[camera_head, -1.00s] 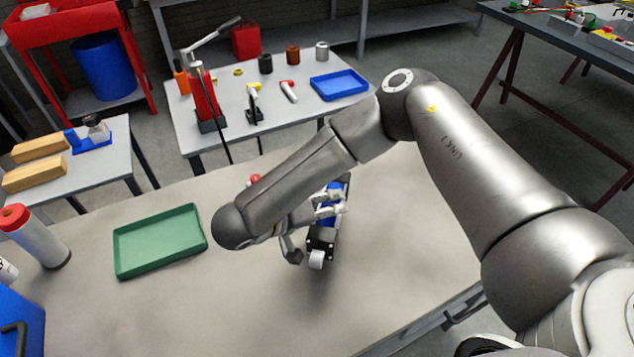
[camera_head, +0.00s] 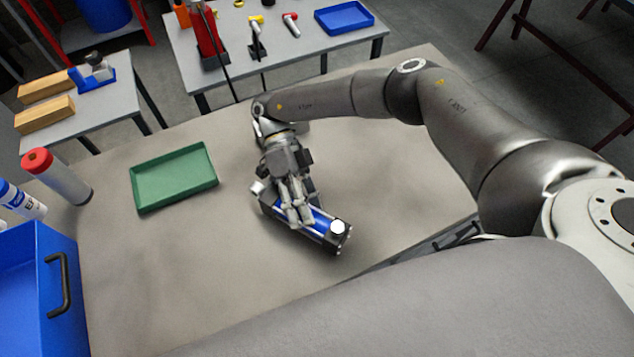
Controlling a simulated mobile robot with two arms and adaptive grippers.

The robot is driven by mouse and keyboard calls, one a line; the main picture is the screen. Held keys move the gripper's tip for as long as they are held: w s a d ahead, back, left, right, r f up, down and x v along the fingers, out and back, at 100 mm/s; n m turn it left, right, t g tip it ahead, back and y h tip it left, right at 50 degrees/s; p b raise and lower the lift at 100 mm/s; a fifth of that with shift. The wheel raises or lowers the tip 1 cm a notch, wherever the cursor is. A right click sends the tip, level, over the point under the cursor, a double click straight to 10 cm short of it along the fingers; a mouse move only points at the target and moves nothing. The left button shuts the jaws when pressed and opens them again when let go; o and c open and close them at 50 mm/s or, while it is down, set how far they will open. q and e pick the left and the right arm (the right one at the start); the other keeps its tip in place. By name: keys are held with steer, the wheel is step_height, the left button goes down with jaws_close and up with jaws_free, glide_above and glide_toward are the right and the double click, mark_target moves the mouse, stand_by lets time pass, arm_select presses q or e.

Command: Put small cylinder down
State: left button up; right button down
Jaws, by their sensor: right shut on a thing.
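The small cylinder (camera_head: 322,222) is a blue-bodied piece with dark metal ends and a white round fitting at its near right end. It lies roughly level over the middle of the grey workbench. My right gripper (camera_head: 297,213) comes from above with its fingers shut around the blue body. I cannot tell whether the cylinder touches the bench top. My left gripper is not in view.
A green tray (camera_head: 178,208) sits empty on the workbench (camera_head: 190,290) to the left. A red-capped canister (camera_head: 58,177), a white-and-blue spray can (camera_head: 20,199) and a blue box with a handle (camera_head: 30,290) stand at the left edge. The bench around the cylinder is clear.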

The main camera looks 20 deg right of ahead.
steer(key=m+y, duration=0.1)
steer(key=r+m+y, duration=0.1)
steer(key=m+y+p, duration=0.1)
steer(key=y, duration=0.1)
steer(key=shift+s+a+r+m+t, duration=0.2)
steer(key=shift+a+m+t, duration=0.1)
steer(key=shift+a+m, duration=0.1)
steer(key=m+y, duration=0.1)
steer(key=m+t+y, duration=0.1)
steer(key=r+m+y+p, duration=0.1)
steer(key=shift+w+m+t, duration=0.3)
steer(key=shift+t, duration=0.1)
steer(key=m+t+y, duration=0.1)
steer(key=w+r+m+t+y+p, duration=0.1)
steer(key=m, duration=0.1)
steer(key=m+t+y, duration=0.1)
steer(key=shift+w+d+r+m+t+p, duration=0.15)
steer(key=shift+d+r+m+t+p, duration=0.15)
steer(key=shift+r+m+t+p, duration=0.1)
steer(key=f+m+t+b, duration=0.1)
steer(key=w+f+m+t+y+b, duration=0.1)
steer(key=f+b, duration=0.1)
steer(key=d+f+m+t+b, duration=0.1)
steer(key=f+b, duration=0.1)
steer(key=shift+w+f+y, duration=0.2)
steer(key=shift+y, duration=0.1)
steer(key=shift+f+b, duration=0.45)
steer(key=shift+b, duration=0.1)
